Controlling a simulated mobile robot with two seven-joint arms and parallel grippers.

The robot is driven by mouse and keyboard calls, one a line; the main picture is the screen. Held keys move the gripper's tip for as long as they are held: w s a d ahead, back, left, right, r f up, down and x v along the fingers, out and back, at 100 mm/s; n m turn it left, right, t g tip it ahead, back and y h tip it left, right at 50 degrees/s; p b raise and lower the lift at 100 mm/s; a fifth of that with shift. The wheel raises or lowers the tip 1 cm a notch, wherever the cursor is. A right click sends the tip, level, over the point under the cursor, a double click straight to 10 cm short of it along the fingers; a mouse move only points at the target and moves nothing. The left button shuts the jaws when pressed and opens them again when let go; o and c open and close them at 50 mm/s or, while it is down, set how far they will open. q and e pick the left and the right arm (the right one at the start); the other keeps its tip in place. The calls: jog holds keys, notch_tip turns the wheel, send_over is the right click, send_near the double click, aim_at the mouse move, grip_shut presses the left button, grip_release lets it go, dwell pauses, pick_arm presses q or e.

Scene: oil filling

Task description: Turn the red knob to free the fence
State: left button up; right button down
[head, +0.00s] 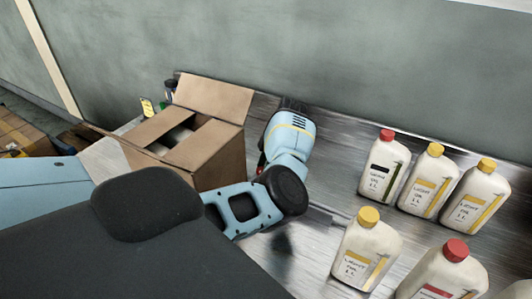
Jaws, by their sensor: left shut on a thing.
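My left arm comes in from the left, and its blue hand is beside the right side of the cardboard box. The left gripper (263,161) is mostly hidden behind the hand, so its fingertips do not show clearly. A small red patch (261,166) shows at the left edge of the hand, close against it; it looks like part of the red knob. The gripper is shut on it as far as I can tell. The rest of the knob is hidden, and I cannot make out the fence clearly. My right gripper is not in view.
An open cardboard box (224,160) stands left of the hand. Bare metal table (340,152) lies between the hand and the bottles. A grey wall (380,60) is behind.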

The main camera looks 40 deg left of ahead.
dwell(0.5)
pick_arm(q)
jog(key=o, duration=1)
jog(key=shift+c, duration=0.2)
jog(key=shift+r, duration=0.1)
jog(key=v, duration=0.7)
jog(key=shift+r, duration=0.35)
jog(key=shift+w, duration=0.1)
jog(key=shift+d+f, duration=0.1)
